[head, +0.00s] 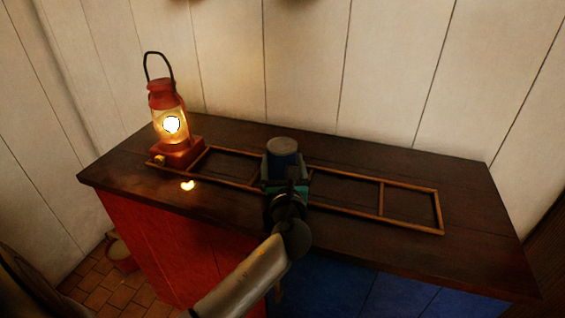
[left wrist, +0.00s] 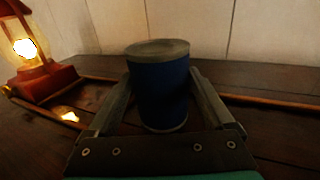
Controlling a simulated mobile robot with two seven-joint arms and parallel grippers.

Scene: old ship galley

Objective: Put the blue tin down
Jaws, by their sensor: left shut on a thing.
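The blue tin (head: 282,150) is a small upright cylinder with a grey lid, over the middle of the wooden rack frame on the dark counter. My left gripper (head: 285,178) is shut on it from the front. In the left wrist view the blue tin (left wrist: 160,90) stands between the two fingers of my left gripper (left wrist: 160,100). I cannot tell whether its base touches the counter. My right gripper is not in view.
A lit red lantern (head: 172,115) stands at the left end of the wooden rack (head: 412,228), which has several compartments. The compartments right of the tin look empty. The dark counter (head: 470,255) is clear at the right. A white plank wall (head: 300,70) rises behind.

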